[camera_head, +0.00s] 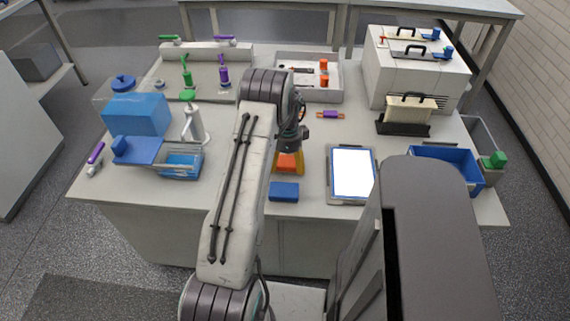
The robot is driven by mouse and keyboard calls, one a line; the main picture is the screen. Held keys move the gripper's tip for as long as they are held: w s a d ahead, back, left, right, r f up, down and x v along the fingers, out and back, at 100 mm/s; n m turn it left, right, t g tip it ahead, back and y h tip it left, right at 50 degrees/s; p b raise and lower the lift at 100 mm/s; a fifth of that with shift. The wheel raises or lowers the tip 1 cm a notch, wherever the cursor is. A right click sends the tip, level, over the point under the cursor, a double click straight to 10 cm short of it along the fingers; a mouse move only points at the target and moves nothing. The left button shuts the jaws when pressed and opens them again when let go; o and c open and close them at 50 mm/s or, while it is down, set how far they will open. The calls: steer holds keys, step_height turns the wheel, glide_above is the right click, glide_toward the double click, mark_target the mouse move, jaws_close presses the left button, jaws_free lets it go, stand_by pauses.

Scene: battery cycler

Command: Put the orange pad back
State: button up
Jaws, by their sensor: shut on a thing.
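The orange pad (286,163) is at the middle of the bench, below the end of my arm. A yellowish-orange part shows along its right side. My gripper (289,152) points down at the pad and is shut on it. My arm covers the left side of this spot, and the fingertips are small and partly hidden. I cannot tell whether the pad touches the bench. A blue pad (284,192) lies just in front of it, near the bench's front edge.
A tablet with a white screen (352,172) lies to the right. A blue bin (462,160) stands farther right. A blue tray (182,165) and a white bottle (194,124) stand left. A small purple-and-orange piece (330,115) lies behind my gripper. A white machine (414,75) stands back right.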

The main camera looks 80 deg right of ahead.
steer(key=shift+f, duration=0.1)
steer(key=o, duration=1.1)
